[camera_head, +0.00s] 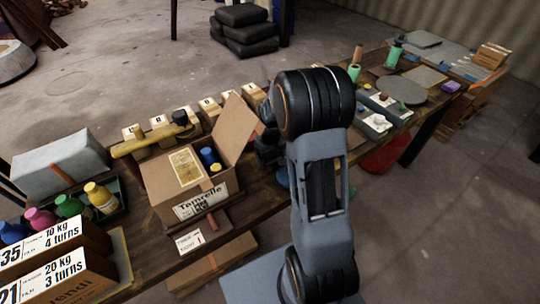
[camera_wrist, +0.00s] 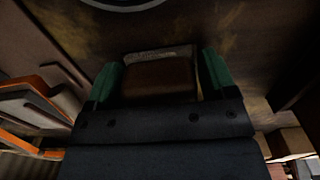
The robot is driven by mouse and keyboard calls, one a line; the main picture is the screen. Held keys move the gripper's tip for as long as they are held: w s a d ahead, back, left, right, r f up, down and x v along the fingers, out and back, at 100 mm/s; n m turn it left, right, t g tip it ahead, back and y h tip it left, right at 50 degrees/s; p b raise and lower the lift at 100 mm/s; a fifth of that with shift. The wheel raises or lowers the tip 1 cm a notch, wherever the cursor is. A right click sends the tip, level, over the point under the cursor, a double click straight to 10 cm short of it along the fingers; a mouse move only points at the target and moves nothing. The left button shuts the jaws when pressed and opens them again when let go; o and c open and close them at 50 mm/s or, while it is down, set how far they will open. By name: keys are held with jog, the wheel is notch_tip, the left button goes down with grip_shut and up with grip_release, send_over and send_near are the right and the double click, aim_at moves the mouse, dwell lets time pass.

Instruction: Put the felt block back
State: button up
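In the wrist view my gripper (camera_wrist: 160,75) has two green fingertips, one on each side of a brown block with a greyish, fuzzy far edge, which looks like the felt block (camera_wrist: 158,76). The block fills nearly all the space between the fingers, with a thin pale sliver along its right side. The fingers appear closed on it. A dark, stained wooden surface (camera_wrist: 235,40) lies beyond; the block's height above it is unclear. In the head view my arm hides the gripper and the block.
The long workbench (camera_head: 262,202) carries an open cardboard box (camera_head: 165,205), coloured bottles (camera_head: 68,206), a grey block (camera_head: 60,165) and a round grey disc (camera_head: 402,90). A red round item (camera_head: 385,158) is beside the bench. In the wrist view, orange-edged items (camera_wrist: 40,105) lie at left. Open floor lies behind.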

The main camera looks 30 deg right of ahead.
jog(key=shift+o, duration=1.1)
notch_tip(320, 180, up, 13)
jog(key=p, duration=0.2)
jog(key=shift+f, duration=0.1)
